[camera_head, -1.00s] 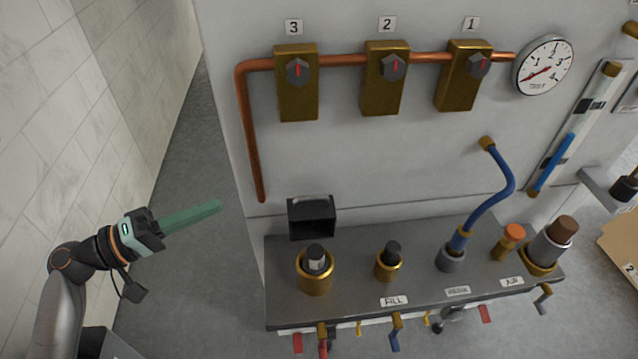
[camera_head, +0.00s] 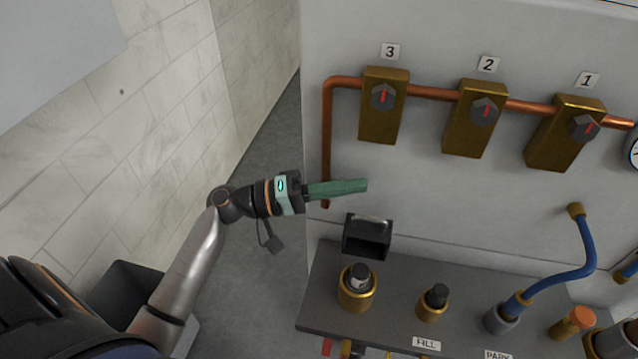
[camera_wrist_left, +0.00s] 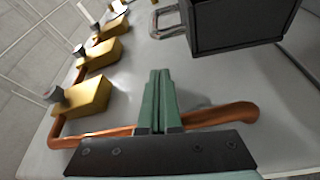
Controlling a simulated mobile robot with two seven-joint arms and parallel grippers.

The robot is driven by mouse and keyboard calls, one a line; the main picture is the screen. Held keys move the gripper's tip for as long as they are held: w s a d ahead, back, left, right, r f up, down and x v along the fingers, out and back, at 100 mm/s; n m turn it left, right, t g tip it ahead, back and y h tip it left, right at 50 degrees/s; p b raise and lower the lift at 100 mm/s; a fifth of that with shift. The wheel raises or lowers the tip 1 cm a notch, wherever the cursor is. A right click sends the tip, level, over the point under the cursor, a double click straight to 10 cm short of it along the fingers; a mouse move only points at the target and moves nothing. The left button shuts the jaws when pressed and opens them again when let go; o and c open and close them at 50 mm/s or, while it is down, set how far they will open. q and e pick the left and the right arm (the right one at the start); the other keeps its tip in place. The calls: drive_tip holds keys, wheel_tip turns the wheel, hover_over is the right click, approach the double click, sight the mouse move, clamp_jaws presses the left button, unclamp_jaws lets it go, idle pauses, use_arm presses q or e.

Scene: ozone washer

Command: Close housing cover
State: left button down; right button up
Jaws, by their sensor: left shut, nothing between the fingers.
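My left gripper (camera_head: 362,186) is shut and empty, its green fingers pointing right in front of the grey panel. A dark box-shaped housing (camera_head: 346,240) with a light handle (camera_head: 370,218) on its top sits on the panel, just below and slightly right of the fingertips. Its front looks like a dark opening; I cannot tell which part is the cover. In the left wrist view the housing (camera_wrist_left: 235,22) and its metal handle (camera_wrist_left: 165,18) are at the top right, apart from the shut fingertips (camera_wrist_left: 158,76). My right gripper is not in view.
A copper pipe (camera_head: 326,150) runs down close behind the left gripper. Brass valve boxes (camera_head: 383,120) numbered 3, 2 and 1 hang above. A grey shelf (camera_head: 400,292) with brass fittings (camera_head: 357,290) and a blue hose (camera_head: 585,245) lies below. Open floor is at left.

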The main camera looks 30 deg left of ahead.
sight(349, 220)
use_arm(q)
drive_tip(key=shift+s+d+f+p, duration=0.25)
drive_tip(key=shift+s+d, duration=0.2)
drive_tip(key=shift+s, duration=0.4)
drive_tip(key=shift+s+d+f+p, duration=0.15)
drive_tip(key=shift+s+d+f, duration=0.2)
drive_tip(key=shift+s, duration=0.45)
